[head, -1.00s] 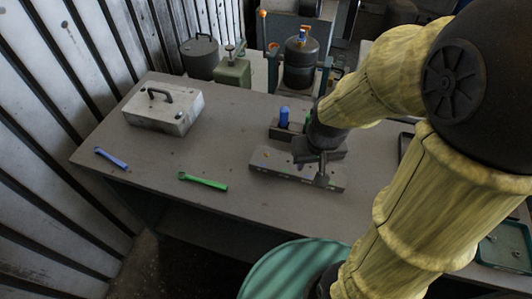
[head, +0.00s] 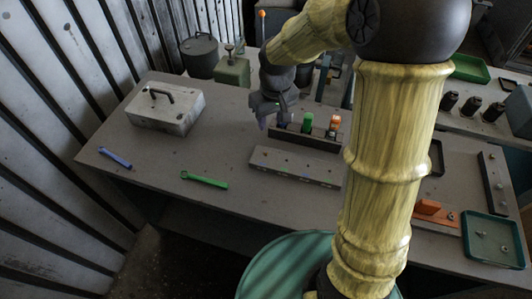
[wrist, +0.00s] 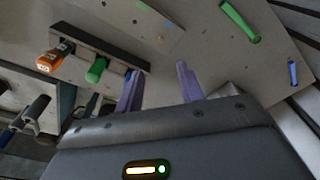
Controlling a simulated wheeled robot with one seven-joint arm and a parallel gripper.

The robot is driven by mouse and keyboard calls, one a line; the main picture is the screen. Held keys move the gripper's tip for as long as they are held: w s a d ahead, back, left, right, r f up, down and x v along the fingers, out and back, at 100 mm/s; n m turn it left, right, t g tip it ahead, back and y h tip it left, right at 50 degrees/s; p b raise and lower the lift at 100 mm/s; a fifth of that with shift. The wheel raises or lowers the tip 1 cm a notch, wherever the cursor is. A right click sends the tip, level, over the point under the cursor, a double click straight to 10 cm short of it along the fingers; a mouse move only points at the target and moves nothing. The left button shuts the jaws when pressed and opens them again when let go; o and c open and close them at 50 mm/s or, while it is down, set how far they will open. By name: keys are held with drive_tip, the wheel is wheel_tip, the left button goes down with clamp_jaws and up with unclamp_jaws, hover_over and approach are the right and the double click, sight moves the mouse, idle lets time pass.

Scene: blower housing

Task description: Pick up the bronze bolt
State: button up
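I cannot clearly make out a bronze bolt in either view. The long grey block (head: 297,168) on the workbench carries small coloured marks. In the wrist view, a tiny yellowish spot (wrist: 160,38) shows on it, too small to identify. Small pieces (head: 480,235) lie in the teal tray at the right, and their colour is not clear. My gripper (head: 267,117) is above the bench, at the left end of the tool rack. In the wrist view, its two purple fingers (wrist: 157,82) are apart with nothing held between them.
The tool rack (head: 318,141) holds green (head: 307,122) and orange (head: 334,123) handles; a blue handle (wrist: 128,74) is partly hidden by a finger. A metal case (head: 163,108), a blue wrench (head: 114,158) and a green wrench (head: 204,179) lie left.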

drive_tip(key=p, duration=0.1)
hover_over(266, 152)
drive_tip(key=s, duration=0.2)
drive_tip(key=f, duration=1.1)
drive_tip(key=shift+w+d, duration=0.25)
drive_tip(key=shift+d, duration=0.05)
drive_tip(key=f, duration=0.1)
drive_tip(key=f+p, duration=0.1)
drive_tip(key=w+f, duration=0.1)
drive_tip(key=f, duration=0.1)
drive_tip(key=shift+a+f+p, duration=0.1)
drive_tip(key=shift+a+p, duration=0.15)
drive_tip(key=shift+p, duration=0.15)
drive_tip(key=shift+f, duration=0.4)
drive_tip(key=shift+w+f, duration=0.1)
drive_tip(key=shift+f, duration=0.15)
drive_tip(key=c, duration=0.8)
